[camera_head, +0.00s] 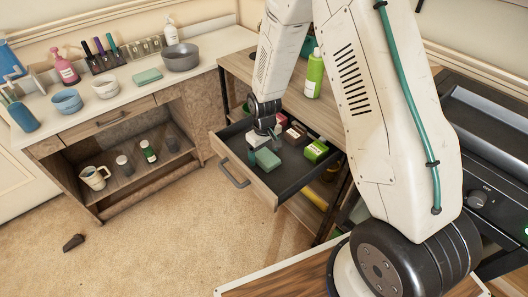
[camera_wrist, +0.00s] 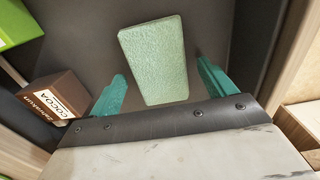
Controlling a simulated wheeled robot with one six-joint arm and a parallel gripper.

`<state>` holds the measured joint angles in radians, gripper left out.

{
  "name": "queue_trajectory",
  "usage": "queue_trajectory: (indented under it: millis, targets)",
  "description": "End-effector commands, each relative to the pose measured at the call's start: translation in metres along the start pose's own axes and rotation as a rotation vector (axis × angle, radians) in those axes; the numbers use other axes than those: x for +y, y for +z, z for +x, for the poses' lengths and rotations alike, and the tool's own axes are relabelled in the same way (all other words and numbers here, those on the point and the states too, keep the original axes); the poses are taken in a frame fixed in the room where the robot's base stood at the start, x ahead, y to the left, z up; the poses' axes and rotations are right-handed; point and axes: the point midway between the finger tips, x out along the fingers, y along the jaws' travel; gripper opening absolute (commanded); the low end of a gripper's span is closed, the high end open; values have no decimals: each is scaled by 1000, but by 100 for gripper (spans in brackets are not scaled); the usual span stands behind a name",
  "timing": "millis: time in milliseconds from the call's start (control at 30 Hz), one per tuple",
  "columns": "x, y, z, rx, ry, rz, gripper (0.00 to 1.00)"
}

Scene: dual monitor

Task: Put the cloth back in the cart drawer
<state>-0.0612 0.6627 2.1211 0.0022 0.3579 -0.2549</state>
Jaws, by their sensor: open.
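The cart drawer (camera_head: 290,182) is pulled open. A pale green cloth (camera_head: 267,159) lies flat in the drawer toward its front left part. The cloth also shows in the wrist view (camera_wrist: 155,62). My gripper (camera_head: 263,145) reaches down into the drawer at the cloth. In the wrist view its two teal fingers stand apart, one on each side of the near part of the cloth, with gaps between. The gripper is open.
In the drawer, a brown cocoa box (camera_wrist: 55,98) and a bright green box (camera_head: 315,150) lie beside the cloth. Another green folded piece (camera_head: 147,76) lies on the counter near a grey bowl (camera_head: 181,57). A green bottle (camera_head: 314,74) stands on the cart top.

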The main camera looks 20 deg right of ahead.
Motion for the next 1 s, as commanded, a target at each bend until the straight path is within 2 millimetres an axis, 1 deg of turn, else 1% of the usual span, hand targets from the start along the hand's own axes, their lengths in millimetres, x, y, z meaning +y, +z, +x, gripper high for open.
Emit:
queue_trajectory:
  millis: [67, 167, 267, 500, 600, 733, 1000]
  targets:
    - [0, 0, -3, 1, 0, 0, 83]
    - [0, -1, -14, 4, 1, 0, 83]
    - [0, -1, -32, 6, 1, 0, 83]
    - [0, -1, -85, 5, 1, 0, 83]
    - [0, -1, -102, 4, 1, 0, 83]
    - [0, 0, -116, 2, 0, 0, 83]
    - [0, 2, -128, 2, 0, 3, 83]
